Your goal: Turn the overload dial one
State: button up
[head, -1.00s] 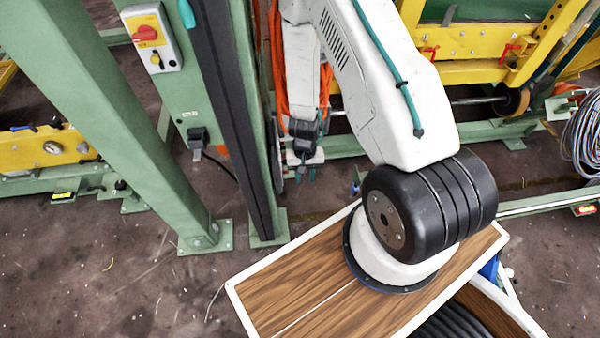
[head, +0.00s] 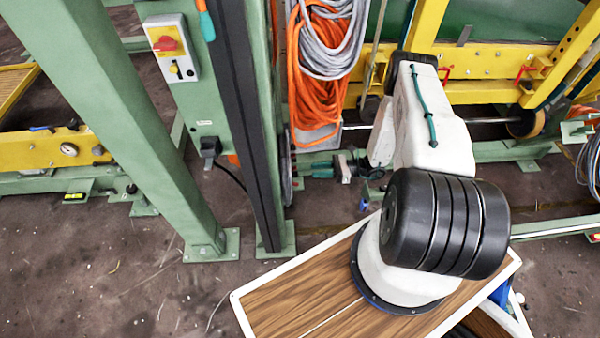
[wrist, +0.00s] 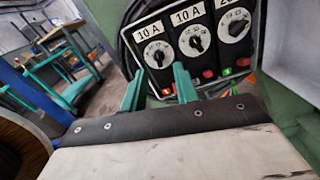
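In the wrist view a dark panel carries three round dials. The left dial (wrist: 157,54) and the middle dial (wrist: 194,40) have "10 A" labels above them. The right dial (wrist: 237,23) has a label partly cut off by the frame's top edge. I see no marking that says which is dial one. My gripper (wrist: 158,88) has its two teal fingers spread apart with nothing between them. The fingers point up toward the panel, below the left and middle dials, and appear short of the knobs. In the head view the dial panel cannot be made out.
Small red and green buttons (wrist: 208,73) sit under the dials. In the head view a green column (head: 130,120) and a switch box (head: 172,47) stand left, with orange cables (head: 315,85) hanging near my arm. A yellow frame (head: 480,65) stands behind.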

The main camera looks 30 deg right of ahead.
aim_at(295, 174)
jog(key=x, duration=0.6)
jog(key=shift+a, duration=0.25)
jog(key=shift+c, duration=0.3)
